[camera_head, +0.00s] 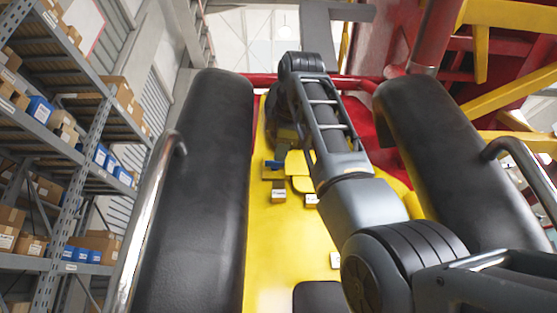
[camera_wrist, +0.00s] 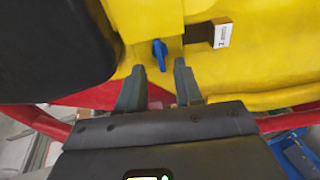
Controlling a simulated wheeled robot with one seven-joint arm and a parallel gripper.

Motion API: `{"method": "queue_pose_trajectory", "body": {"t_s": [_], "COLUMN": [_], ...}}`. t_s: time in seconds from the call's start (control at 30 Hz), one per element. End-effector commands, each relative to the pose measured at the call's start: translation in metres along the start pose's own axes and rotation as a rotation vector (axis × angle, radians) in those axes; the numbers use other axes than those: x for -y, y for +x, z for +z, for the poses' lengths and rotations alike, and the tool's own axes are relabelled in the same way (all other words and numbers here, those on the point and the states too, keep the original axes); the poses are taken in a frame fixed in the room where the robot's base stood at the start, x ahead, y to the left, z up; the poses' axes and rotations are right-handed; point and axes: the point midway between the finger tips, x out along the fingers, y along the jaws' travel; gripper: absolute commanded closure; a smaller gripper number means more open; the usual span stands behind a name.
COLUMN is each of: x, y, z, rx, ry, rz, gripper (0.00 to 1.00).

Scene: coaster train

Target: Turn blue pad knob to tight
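The blue pad knob (camera_wrist: 160,54) shows in the wrist view on a yellow panel, just beyond and between my fingertips. Its handle points roughly along the direction of my fingers. In the head view a blue piece (camera_head: 274,164) that looks like the knob sits on the yellow seat back, below my arm's end. My gripper (camera_wrist: 160,68) is open, with a finger on each side of the knob and a gap to both. I cannot tell how deep the fingertips reach. In the head view my gripper is mostly hidden behind my wrist.
A white label (camera_wrist: 222,35) on a dark bracket sits right of the knob. Black padded restraints (camera_head: 205,190) flank the yellow seat back (camera_head: 268,240), with metal grab bars (camera_head: 145,215) outside. Shelves with boxes (camera_head: 60,150) stand left. Red and yellow beams (camera_head: 500,85) are at right.

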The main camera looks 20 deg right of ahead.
Motion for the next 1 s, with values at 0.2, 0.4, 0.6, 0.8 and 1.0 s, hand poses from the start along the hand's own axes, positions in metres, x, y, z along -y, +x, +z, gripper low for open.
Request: {"method": "queue_pose_trajectory", "body": {"t_s": [0.2, 0.4, 0.6, 0.8, 1.0], "x": [0.002, 0.001, 0.0, 0.001, 0.0], "y": [-0.029, -0.036, -0.036, -0.036, -0.036], "z": [0.0, 0.0, 0.0, 0.0, 0.0], "rx": [-0.001, 0.0, 0.0, 0.0, 0.0], "ry": [0.0, 0.0, -0.001, 0.0, -0.001], "rz": [0.001, -0.001, -0.001, -0.001, -0.001], "gripper": [0.65, 0.65, 0.65, 0.65, 0.65]}}
